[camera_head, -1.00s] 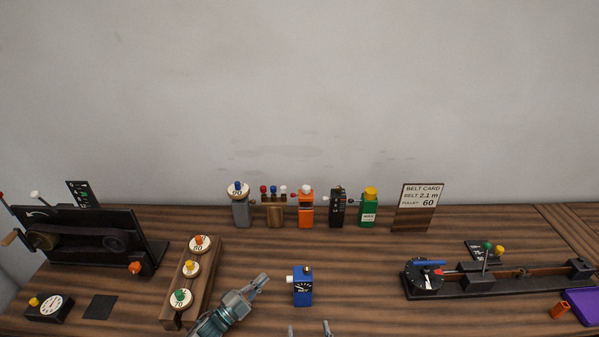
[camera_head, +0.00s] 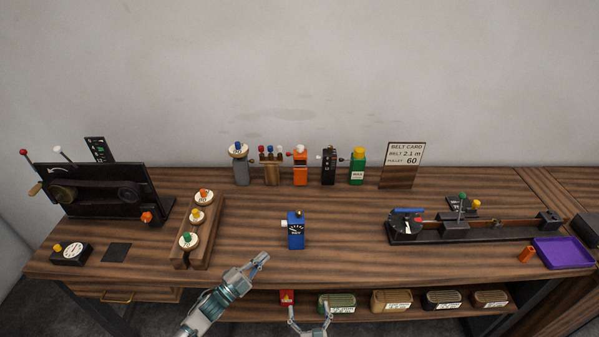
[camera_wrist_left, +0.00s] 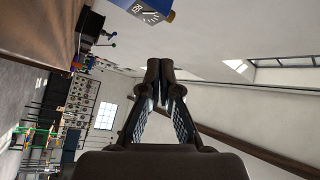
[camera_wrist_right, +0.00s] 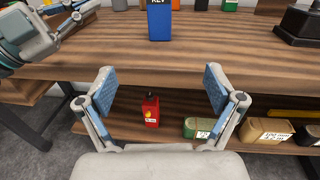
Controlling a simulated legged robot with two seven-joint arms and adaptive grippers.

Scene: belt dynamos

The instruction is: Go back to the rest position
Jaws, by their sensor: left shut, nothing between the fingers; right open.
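My left gripper (camera_head: 262,259) is shut and empty, over the table's front edge, left of and nearer than the blue meter box (camera_head: 296,230). In the left wrist view its fingers (camera_wrist_left: 161,72) touch each other, with part of the blue box at the top. My right gripper (camera_head: 310,331) is open and empty at the bottom of the head view, in front of the table. In the right wrist view its two pads (camera_wrist_right: 160,92) stand wide apart, with a red can (camera_wrist_right: 151,110) on the lower shelf seen between them, beyond the fingers.
The wooden table (camera_head: 340,265) holds a black belt machine (camera_head: 105,192) at left, a wooden block with dials (camera_head: 196,220), a slide rig (camera_head: 455,228) and a purple tray (camera_head: 563,253) at right. A belt card (camera_head: 404,160) stands at the back. Several rounded boxes (camera_head: 391,300) lie on the lower shelf.

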